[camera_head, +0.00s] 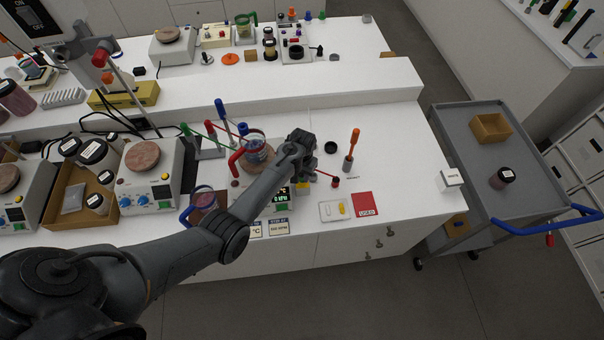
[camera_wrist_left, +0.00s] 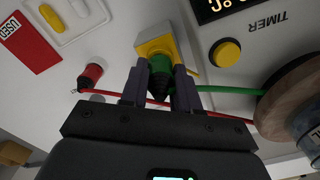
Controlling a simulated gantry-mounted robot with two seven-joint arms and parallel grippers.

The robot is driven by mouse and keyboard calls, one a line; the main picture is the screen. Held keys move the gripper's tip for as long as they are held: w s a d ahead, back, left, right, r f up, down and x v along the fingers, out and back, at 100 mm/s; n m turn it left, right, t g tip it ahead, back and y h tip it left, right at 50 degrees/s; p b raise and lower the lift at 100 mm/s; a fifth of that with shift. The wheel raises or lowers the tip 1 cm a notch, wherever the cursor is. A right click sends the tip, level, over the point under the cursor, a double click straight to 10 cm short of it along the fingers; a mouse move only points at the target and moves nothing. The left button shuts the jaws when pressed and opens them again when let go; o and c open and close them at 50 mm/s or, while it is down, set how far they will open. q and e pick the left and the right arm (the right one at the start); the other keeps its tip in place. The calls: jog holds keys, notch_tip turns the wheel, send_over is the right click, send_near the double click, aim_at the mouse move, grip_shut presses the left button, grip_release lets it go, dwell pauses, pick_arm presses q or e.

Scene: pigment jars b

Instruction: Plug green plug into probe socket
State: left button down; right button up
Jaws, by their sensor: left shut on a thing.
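My left gripper (camera_wrist_left: 160,85) is shut on the green plug (camera_wrist_left: 160,66), one dark finger on each side of it. The plug's green front end meets the yellow socket block (camera_wrist_left: 154,45) in the left wrist view; how deep it sits cannot be told. A green lead (camera_wrist_left: 228,89) runs off to the right from the plug. In the head view my left gripper (camera_head: 305,168) is over the front right corner of the hotplate, beside the yellow block (camera_head: 303,187), and hides the plug. My right gripper is not in view.
A red plug (camera_wrist_left: 92,72) with a red lead lies on the bench beside the gripper. A white tray (camera_head: 328,217) and a red card (camera_head: 365,203) lie to the right. An orange-handled tool (camera_head: 354,137) stands behind. A vessel (camera_head: 258,152) stands on the hotplate.

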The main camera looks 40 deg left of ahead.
pick_arm(q)
jog(key=shift+s+f, duration=0.1)
jog(key=shift+f, duration=0.2)
dwell(0.5)
jog(key=c, duration=0.8)
grip_release()
jog(key=shift+o, duration=0.2)
jog(key=shift+r, duration=0.1)
jog(key=shift+r, duration=0.5)
notch_tip(320, 180, up, 10)
jog(key=shift+f, duration=0.2)
jog(key=s+d+m+t+y+p, duration=0.1)
jog(key=s+d+m+t, duration=0.35)
jog(key=s, duration=1.05)
jog(key=s+d+r, duration=0.3)
jog(key=s+d, duration=0.1)
jog(key=s, duration=0.3)
jog(key=s+d+r+h+p, duration=0.1)
jog(key=s+d+r, duration=0.3)
jog(key=s, duration=0.3)
jog(key=shift+d+r+g, duration=0.15)
jog(key=shift+d+g, duration=0.3)
jog(key=shift+d, duration=0.1)
